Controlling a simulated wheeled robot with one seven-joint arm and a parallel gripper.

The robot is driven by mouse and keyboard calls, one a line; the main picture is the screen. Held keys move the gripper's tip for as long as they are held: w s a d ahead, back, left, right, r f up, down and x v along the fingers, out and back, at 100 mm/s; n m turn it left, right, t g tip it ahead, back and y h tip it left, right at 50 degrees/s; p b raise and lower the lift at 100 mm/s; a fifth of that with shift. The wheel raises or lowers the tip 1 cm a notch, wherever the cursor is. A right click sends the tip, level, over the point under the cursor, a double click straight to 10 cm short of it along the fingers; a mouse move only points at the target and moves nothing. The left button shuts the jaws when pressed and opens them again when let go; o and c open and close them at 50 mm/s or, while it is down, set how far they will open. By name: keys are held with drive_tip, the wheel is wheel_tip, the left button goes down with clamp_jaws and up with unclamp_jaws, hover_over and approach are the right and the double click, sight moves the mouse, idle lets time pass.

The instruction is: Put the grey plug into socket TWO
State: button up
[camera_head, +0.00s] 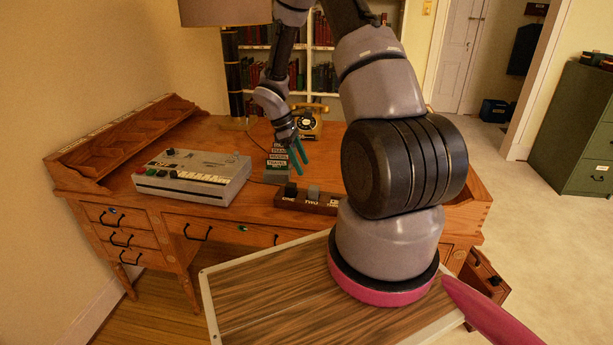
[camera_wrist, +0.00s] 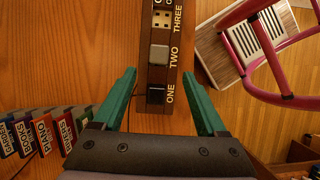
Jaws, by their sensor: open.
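A dark brown socket strip (camera_head: 322,208) lies near the desk's front edge, labelled ONE, TWO and THREE; it also shows in the wrist view (camera_wrist: 173,75). The grey plug (camera_wrist: 158,54) stands at socket TWO; it shows in the head view too (camera_head: 313,191). How deep it sits I cannot tell. A black plug (camera_wrist: 156,95) stands at socket ONE. In the head view my gripper (camera_head: 300,150) hangs above the desk behind the strip.
A grey keyed machine (camera_head: 195,178) stands left on the desk (camera_head: 130,203). A row of labelled cassettes or small books (camera_head: 278,160) stands behind the strip, left in the wrist view (camera_wrist: 40,130). A telephone (camera_head: 308,124) is farther back.

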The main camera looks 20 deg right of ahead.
drive_tip(key=s+a+r+m+t+y, duration=0.1)
drive_tip(key=s+r+m, duration=0.1)
drive_tip(key=r, duration=0.6)
drive_tip(key=s+a+r+m+t, duration=0.2)
drive_tip(key=r+m, duration=0.1)
drive_tip(key=r, duration=0.5)
drive_tip(key=s+a+r+m+t+y, duration=0.1)
drive_tip(key=s+r+m, duration=0.1)
drive_tip(key=r, duration=0.6)
drive_tip(key=s+a+r+m+t+y, duration=0.2)
drive_tip(key=s+a+r+m+t, duration=0.1)
drive_tip(key=s+r, duration=0.4)
drive_tip(key=s+a+r+m+t+y, duration=0.1)
drive_tip(key=s+a+r+m+t, duration=0.1)
drive_tip(key=s+r, duration=0.5)
drive_tip(key=s+a+m, duration=0.1)
drive_tip(key=s+m, duration=0.1)
drive_tip(key=shift+s+r+m+t+y, duration=0.15)
drive_tip(key=shift+r+m+t+y, duration=0.15)
drive_tip(key=shift+r+t+y, duration=0.1)
